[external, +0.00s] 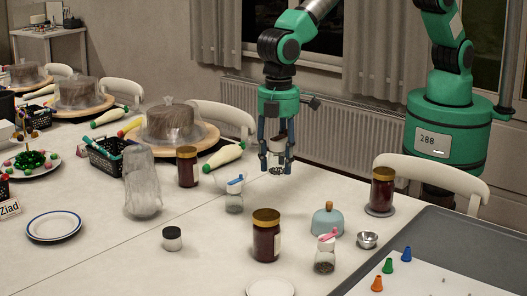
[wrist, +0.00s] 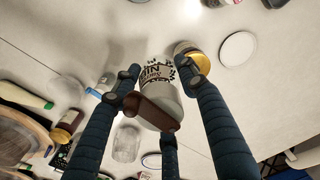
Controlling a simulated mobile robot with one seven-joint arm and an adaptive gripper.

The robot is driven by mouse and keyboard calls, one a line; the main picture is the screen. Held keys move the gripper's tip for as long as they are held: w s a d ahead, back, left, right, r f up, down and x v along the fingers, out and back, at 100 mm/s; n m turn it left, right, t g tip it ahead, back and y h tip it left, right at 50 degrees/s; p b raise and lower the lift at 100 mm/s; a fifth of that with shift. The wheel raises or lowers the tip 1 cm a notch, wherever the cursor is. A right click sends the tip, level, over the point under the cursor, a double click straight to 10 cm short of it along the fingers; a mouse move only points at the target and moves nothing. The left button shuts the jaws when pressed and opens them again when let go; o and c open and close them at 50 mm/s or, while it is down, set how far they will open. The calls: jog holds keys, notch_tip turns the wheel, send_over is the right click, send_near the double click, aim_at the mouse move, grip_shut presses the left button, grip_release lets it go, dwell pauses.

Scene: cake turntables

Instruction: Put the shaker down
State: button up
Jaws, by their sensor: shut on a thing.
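The shaker (external: 278,146) is a small pale container with a printed label and dark contents at its lower end. My gripper (external: 276,158) has come down around it near the far edge of the white table and its fingers are shut on it. In the wrist view the shaker (wrist: 155,93) sits between the dark fingers of my gripper (wrist: 162,88), with its brown end towards the camera. The external view does not show clearly whether its lower end touches the table or hangs just above it.
The white table (external: 190,262) has bare room around the gripper. A clear jar with a blue tool (external: 235,197), a large brown jar (external: 266,238) and a blue dome (external: 327,222) stand nearer the camera. A covered cake (external: 171,119) is left; a chair (external: 430,176) is right.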

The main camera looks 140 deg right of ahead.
jog(key=w+a+f+n+p, duration=0.1)
jog(key=w+a+f, duration=0.1)
jog(key=w+a, duration=0.5)
jog(key=w+a+f, duration=0.1)
jog(key=w+a, duration=0.4)
jog(key=w, duration=0.4)
jog(key=f, duration=0.5)
jog(key=shift+w+d+f, duration=0.1)
jog(key=shift+w, duration=0.2)
send_over(271, 284)
jog(key=shift+f, duration=3.15)
jog(key=shift+f, duration=0.1)
jog(key=shift+f+b, duration=0.35)
jog(key=shift+f, duration=1.4)
jog(key=shift+f, duration=0.4)
